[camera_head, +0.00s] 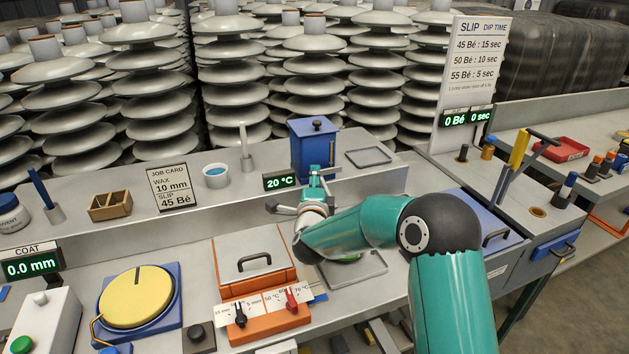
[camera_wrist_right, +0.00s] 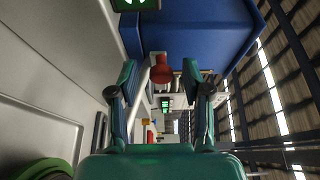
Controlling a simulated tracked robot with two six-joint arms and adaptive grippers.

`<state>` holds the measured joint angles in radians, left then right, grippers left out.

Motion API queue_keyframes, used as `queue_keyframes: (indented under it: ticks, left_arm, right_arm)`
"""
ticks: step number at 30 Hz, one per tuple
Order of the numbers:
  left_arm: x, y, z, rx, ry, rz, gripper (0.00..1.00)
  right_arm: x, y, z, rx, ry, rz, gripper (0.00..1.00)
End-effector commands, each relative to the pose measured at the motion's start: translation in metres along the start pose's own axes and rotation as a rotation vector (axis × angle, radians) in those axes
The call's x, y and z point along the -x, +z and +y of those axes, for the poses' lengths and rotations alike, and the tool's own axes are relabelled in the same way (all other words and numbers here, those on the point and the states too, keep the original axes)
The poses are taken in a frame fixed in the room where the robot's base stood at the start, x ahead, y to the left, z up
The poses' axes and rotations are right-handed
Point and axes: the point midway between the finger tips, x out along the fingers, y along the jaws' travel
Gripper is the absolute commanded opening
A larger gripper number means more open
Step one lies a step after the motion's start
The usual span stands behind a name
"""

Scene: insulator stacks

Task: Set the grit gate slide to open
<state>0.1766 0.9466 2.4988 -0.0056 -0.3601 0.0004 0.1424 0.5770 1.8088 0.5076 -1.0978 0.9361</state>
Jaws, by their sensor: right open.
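A blue box (camera_head: 313,148) with a black knob on its lid stands at the back of the bench. My right gripper (camera_head: 320,176) is just in front of it, its arm reaching in from the lower right. In the right wrist view, the blue box (camera_wrist_right: 195,28) fills the top, and a red knob (camera_wrist_right: 162,70) on a pale rod shows between the open fingers. I cannot tell whether they touch it. No label in view names the grit gate slide; the red knob may be its handle. In the head view the gripper hides this spot. My left gripper is not in view.
A 20 °C display (camera_head: 281,181) stands left of the blue box, and a shallow tray (camera_head: 369,157) lies to its right. An orange unit (camera_head: 254,262) with levers and a yellow disc (camera_head: 136,296) are nearer. Insulator stacks (camera_head: 317,62) fill the back.

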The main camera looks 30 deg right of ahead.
Motion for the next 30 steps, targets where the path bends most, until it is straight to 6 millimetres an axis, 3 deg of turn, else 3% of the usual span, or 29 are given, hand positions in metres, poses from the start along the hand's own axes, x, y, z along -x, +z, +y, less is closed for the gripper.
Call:
queue_keyframes:
  ticks: [6, 15, 30]
  left_arm:
    - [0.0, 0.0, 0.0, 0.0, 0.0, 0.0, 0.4]
    - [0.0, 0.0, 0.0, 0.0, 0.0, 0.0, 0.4]
    - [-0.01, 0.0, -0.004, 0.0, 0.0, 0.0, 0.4]
  right_arm:
    - [0.0, 0.0, 0.0, 0.0, 0.0, 0.0, 0.49]
    - [0.0, 0.0, 0.001, 0.0, 0.001, 0.0, 0.0]
    - [0.004, -0.004, 0.005, -0.001, 0.003, 0.019, 0.0]
